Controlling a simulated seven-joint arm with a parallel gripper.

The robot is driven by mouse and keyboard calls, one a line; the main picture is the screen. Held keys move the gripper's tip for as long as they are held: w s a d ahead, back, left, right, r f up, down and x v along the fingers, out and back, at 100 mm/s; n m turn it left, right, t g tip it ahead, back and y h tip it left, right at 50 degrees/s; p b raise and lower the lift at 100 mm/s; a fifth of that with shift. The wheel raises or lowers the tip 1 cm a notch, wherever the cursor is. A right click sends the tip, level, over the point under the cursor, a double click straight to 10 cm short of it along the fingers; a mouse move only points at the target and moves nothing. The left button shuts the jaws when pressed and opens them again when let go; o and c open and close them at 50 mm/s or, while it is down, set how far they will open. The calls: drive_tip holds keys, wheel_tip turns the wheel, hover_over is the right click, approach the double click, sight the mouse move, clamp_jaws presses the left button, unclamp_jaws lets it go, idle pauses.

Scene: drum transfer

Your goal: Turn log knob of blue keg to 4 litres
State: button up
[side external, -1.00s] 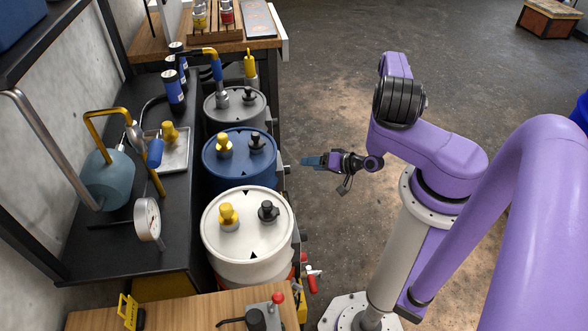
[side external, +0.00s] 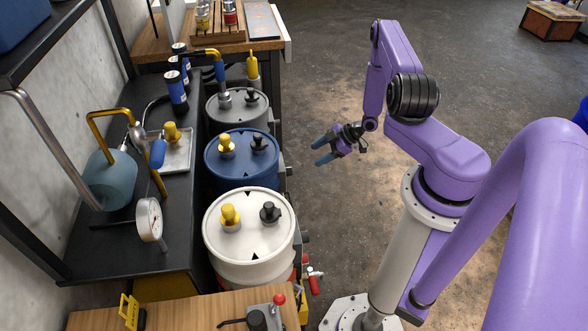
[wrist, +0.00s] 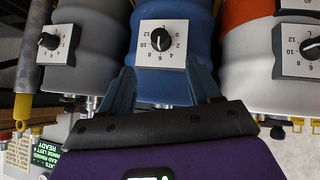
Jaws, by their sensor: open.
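The blue keg (side external: 240,178) stands between a grey keg and a white keg in the side view. In the wrist view the blue keg (wrist: 203,45) faces me, with a square white dial plate (wrist: 142,56) on its side. The black log knob (wrist: 162,40) sits in the middle of that plate; its pale mark seems to point up, but its exact reading is too small to tell. My gripper (side external: 319,152) is open and empty, to the right of the blue keg and apart from it. In the wrist view my gripper's blue fingers (wrist: 164,72) stand either side below the dial, not touching the knob.
The grey keg (side external: 228,108) and white keg (side external: 245,265) stand close on either side. Their dial plates show in the wrist view, the grey keg's (wrist: 60,43) at left and the white keg's (wrist: 297,60) at right. Open floor (side external: 350,85) lies right of the kegs.

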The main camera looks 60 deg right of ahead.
sight(288, 171)
drive_tip(key=x, duration=1.2)
drive_tip(key=shift+w+a+f, duration=0.1)
drive_tip(key=shift+w+a, duration=0.05)
drive_tip(key=c, duration=1)
drive_tip(key=shift+c, duration=0.2)
drive_tip(key=shift+s+a+f+n+t+h, duration=0.1)
drive_tip(key=shift+n+t+h, duration=0.45)
drive_tip(key=shift+t, duration=0.3)
drive_tip(key=shift+s+a+f+n+t+h, duration=0.1)
drive_tip(key=shift+s+n+t+h, duration=0.05)
drive_tip(key=shift+n+t+h, duration=0.55)
drive_tip(key=shift+s+a+f+n+t+h, duration=0.1)
drive_tip(key=shift+n+t+h, duration=0.3)
drive_tip(key=shift+t, duration=0.55)
drive_tip(key=shift+d, duration=0.1)
